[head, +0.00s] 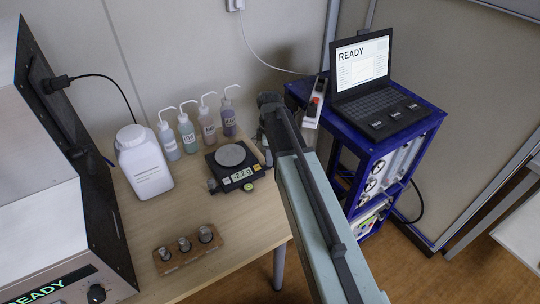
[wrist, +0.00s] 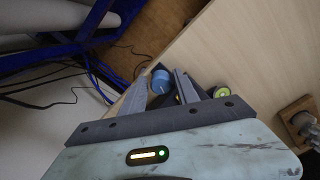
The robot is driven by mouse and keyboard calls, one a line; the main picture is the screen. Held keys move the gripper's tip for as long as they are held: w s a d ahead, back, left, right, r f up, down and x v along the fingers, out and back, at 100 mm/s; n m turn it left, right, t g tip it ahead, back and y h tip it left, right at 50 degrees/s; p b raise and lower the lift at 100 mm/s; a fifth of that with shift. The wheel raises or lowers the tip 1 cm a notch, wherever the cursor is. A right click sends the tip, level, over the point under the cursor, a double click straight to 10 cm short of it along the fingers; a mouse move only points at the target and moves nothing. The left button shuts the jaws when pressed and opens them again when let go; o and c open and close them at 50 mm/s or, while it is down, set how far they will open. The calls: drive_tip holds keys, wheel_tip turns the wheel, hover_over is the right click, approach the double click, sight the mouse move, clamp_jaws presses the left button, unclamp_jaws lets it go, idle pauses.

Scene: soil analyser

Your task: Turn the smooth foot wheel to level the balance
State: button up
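The balance (head: 222,173) is a small black unit with a round grey pan and a lit display reading about -2.20. It stands near the table's right edge. A grey knob (head: 212,186) shows at its left front corner. In the wrist view, a smooth blue round wheel (wrist: 161,81) lies between the two fingers of my gripper (wrist: 161,74). The gripper is open around it; contact cannot be told. A yellow-green disc with a dark rim (wrist: 223,90), which looks like a bubble level, is right of the fingers.
Several wash bottles (head: 187,133) and a white jug (head: 144,165) stand behind and left of the balance. A wooden block with weights (head: 187,250) is in front. A blue rack (head: 372,165) with a laptop (head: 365,75) stands right. The table (head: 235,238) is bare at front right.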

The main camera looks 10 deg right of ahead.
drive_tip(key=shift+o, duration=0.2)
wheel_tip(320, 180, up, 8)
drive_tip(key=p, duration=0.7)
drive_tip(key=shift+f+p, duration=0.1)
drive_tip(key=shift+p, duration=0.3)
wheel_tip(320, 180, up, 6)
drive_tip(key=p, duration=0.6)
drive_tip(key=s+a+m, duration=0.1)
drive_tip(key=s+m, duration=1.3)
drive_tip(key=m, duration=0.1)
